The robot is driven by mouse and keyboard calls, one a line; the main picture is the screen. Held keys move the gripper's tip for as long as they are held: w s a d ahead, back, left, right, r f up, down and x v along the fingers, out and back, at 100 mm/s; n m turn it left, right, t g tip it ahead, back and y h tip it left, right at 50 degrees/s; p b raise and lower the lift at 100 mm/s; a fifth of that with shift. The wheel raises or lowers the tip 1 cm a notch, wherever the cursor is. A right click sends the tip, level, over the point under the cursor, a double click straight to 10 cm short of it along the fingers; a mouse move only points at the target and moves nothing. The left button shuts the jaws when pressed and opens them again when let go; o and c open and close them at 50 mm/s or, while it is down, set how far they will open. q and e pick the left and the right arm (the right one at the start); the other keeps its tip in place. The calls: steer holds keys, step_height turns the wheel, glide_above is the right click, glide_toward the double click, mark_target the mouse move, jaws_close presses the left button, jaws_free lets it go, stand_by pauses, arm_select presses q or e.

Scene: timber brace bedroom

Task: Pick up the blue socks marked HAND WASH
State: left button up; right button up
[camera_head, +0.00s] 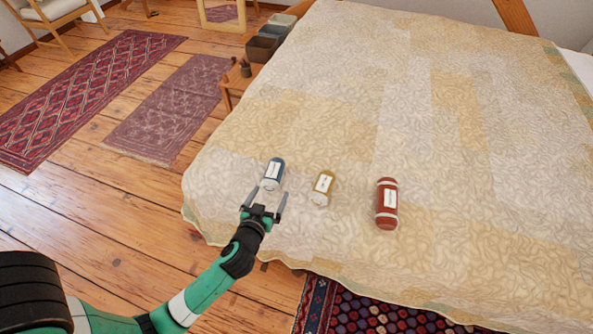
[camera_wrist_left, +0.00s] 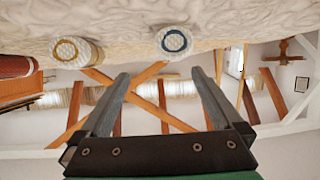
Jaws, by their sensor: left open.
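The blue socks (camera_head: 276,166) are a small roll with a white label, lying on the bed. The label's writing is too small to read. In the left wrist view the roll shows end-on as a white end with a blue ring (camera_wrist_left: 174,42). My left gripper (camera_head: 265,199) is open and empty, just on the near side of the blue roll, with its fingers pointing toward it. In the left wrist view the gripper (camera_wrist_left: 160,76) has nothing between its fingers. My right gripper is not in view.
A yellow roll (camera_head: 322,187) and a red roll (camera_head: 387,205), both labelled, lie to the right on the quilted bed (camera_head: 470,215). Dark bins (camera_head: 262,48) stand beyond the bed's left edge. The quilt behind the rolls is clear. Rugs (camera_head: 170,110) cover the floor at left.

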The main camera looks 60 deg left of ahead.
mark_target(268, 186)
arm_select(q)
steer(key=shift+g, duration=0.3)
steer(key=a+f, duration=0.1)
steer(key=w+a+f, duration=0.1)
steer(key=a, duration=0.1)
steer(key=a+f+b, duration=0.1)
steer(key=a, duration=0.1)
steer(key=shift+w+f, duration=0.1)
steer(key=shift+w, duration=0.15)
steer(key=shift+w+a, duration=0.15)
steer(key=shift+w, duration=0.1)
steer(key=shift+w+a+f+b, duration=0.15)
steer(key=shift+a+f+b, duration=0.05)
steer(key=shift+f+b, duration=0.1)
steer(key=b+x, duration=0.1)
steer(key=x, duration=0.3)
steer(key=shift+w+a+r, duration=0.1)
steer(key=shift+w+a, duration=0.1)
steer(key=shift+w, duration=0.05)
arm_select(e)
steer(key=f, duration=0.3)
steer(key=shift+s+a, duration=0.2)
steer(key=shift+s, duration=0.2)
arm_select(q)
steer(key=shift+d, duration=0.1)
steer(key=c, duration=1.3)
steer(key=shift+c, duration=0.3)
steer(key=shift+r, duration=0.1)
